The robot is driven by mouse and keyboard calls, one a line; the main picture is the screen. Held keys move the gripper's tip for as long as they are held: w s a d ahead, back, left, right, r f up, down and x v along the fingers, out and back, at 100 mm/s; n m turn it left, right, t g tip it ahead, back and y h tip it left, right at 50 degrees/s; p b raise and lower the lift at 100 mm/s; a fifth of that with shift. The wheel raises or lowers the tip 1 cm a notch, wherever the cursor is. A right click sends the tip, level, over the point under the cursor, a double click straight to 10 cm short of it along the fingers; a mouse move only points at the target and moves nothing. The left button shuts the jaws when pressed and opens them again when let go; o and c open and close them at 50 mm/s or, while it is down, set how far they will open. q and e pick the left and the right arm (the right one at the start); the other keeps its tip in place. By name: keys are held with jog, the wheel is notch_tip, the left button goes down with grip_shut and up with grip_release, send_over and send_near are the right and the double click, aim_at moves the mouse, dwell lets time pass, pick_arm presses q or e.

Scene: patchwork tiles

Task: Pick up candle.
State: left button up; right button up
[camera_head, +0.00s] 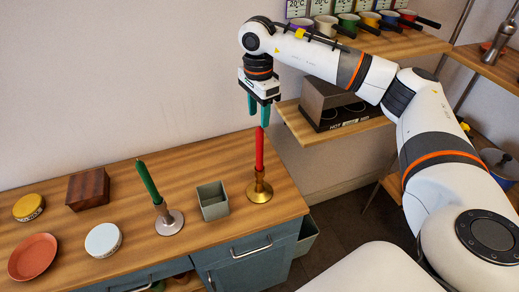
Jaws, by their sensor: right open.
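A red candle (259,150) stands upright in a brass holder (259,190) near the right end of the wooden counter (100,230). A green candle (148,182) stands in a silver holder (169,222) further left and leans a little in the picture. Whether a finger touches the candle I cannot tell. My left gripper is not in view.
A grey-green square pot (213,200) stands between the two candle holders. A dark wooden block (88,189), a yellow tin (28,207), a white tin (103,240) and a terracotta plate (32,257) lie to the left. Shelves with several pots (347,24) are behind my right arm.

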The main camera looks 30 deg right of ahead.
aim_at(259, 131)
notch_tip(259, 131, down, 3)
jog(key=shift+p, duration=0.45)
jog(key=shift+s+f, duration=0.1)
jog(key=shift+f, duration=0.15)
jog(key=f+p, duration=0.2)
jog(key=f, duration=0.1)
jog(key=f+p, duration=0.1)
jog(key=shift+s+a+f, duration=0.15)
jog(key=shift+s+a, duration=0.05)
jog(key=shift+s, duration=0.1)
jog(key=shift+f, duration=0.3)
grip_shut()
